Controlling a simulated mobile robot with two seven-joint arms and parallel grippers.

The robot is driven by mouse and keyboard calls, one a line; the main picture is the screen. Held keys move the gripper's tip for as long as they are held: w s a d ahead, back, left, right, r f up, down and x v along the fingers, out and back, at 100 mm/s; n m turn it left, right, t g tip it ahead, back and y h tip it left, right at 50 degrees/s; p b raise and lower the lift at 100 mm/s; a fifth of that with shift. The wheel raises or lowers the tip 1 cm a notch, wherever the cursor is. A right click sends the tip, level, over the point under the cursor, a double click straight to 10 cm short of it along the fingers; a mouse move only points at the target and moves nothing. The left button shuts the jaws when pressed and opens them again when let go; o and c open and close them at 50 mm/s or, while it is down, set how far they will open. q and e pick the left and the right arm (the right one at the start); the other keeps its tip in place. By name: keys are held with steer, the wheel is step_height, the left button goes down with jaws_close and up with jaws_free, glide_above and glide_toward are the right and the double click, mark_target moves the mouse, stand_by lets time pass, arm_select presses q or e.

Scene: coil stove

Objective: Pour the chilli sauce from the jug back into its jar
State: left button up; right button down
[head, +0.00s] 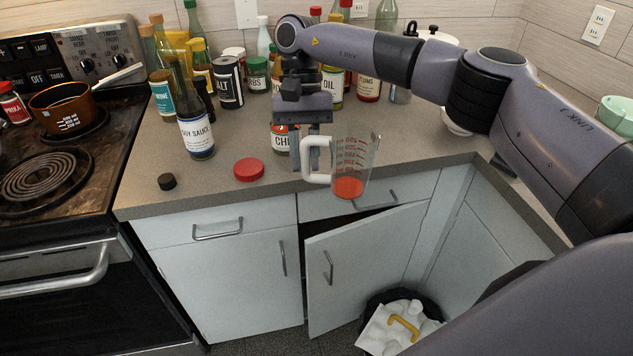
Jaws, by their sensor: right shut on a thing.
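The clear measuring jug (353,160) has red markings and a white handle, with orange-red sauce (348,187) in its bottom. My right gripper (312,158) points down and is shut on the jug's handle, holding the jug nearly upright at the counter's front edge. The chilli jar (281,139), with a label reading "CHI", stands on the counter just behind and left of the jug. My gripper hides its top and part of its right side. A red lid (248,169) lies on the counter left of the jar. My left gripper is not in view.
A soy sauce bottle (196,137) and a small black cap (167,181) are left of the lid. Several bottles and jars crowd the back. The stove (60,150) with an orange pan (66,108) is at left.

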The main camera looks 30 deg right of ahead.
steer(key=w+d+r+m+t+y, duration=0.1)
steer(key=w+r+m, duration=0.3)
steer(key=w+m, duration=0.1)
steer(key=shift+w+d+r+y, duration=0.25)
steer(key=shift+w+d+y, duration=0.1)
steer(key=shift+w, duration=0.2)
steer(key=shift+w+d+r+m, duration=0.1)
steer(key=shift+d+r+m, duration=0.15)
steer(key=shift+m, duration=0.25)
steer(key=shift+w+d+r+m+t+y, duration=0.2)
steer(key=shift+w+m+t, duration=0.1)
steer(key=shift+m, duration=0.2)
steer(key=shift+w+d+r+m+t+y, duration=0.1)
steer(key=shift+w+d+m+t, duration=0.15)
steer(key=shift+m, duration=0.25)
steer(key=shift+w+m, duration=0.1)
steer(key=shift+m, duration=0.2)
